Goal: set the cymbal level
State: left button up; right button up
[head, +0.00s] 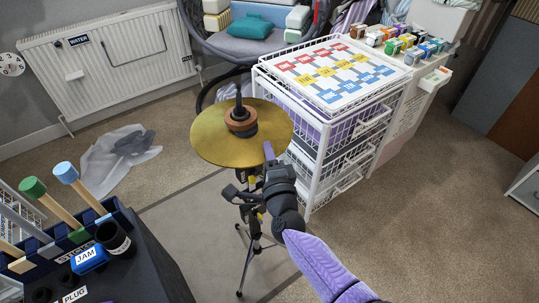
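The gold cymbal (212,142) sits on top of a black stand (243,240) in the middle of the head view. A brown and dark washer stack (240,122) and a dark rod are at its centre. I cannot tell from this one view how far the cymbal tilts. My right arm comes in from the lower right. My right gripper (269,155) is at the cymbal's near right rim, with a purple finger overlapping the rim. Whether it touches or grips the rim is unclear. My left gripper is out of view.
A white wire drawer unit (312,160) stands close right of the cymbal. A chair (245,45) is behind it. A dark caddy (135,265) with handles and labelled items is at lower left. A plastic bag (118,160) lies on the carpet. Floor at lower right is clear.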

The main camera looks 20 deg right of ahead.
jog(key=o, duration=0.3)
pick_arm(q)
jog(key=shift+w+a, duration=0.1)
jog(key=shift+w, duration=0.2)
pick_arm(e)
jog(key=shift+s, duration=0.1)
pick_arm(q)
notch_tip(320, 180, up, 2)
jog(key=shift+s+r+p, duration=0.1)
jog(key=shift+p, duration=1)
pick_arm(e)
jog(key=s, duration=0.6)
jog(key=s+f, duration=0.1)
jog(key=s, duration=0.2)
jog(key=shift+s+a, duration=0.25)
jog(key=shift+s, duration=0.1)
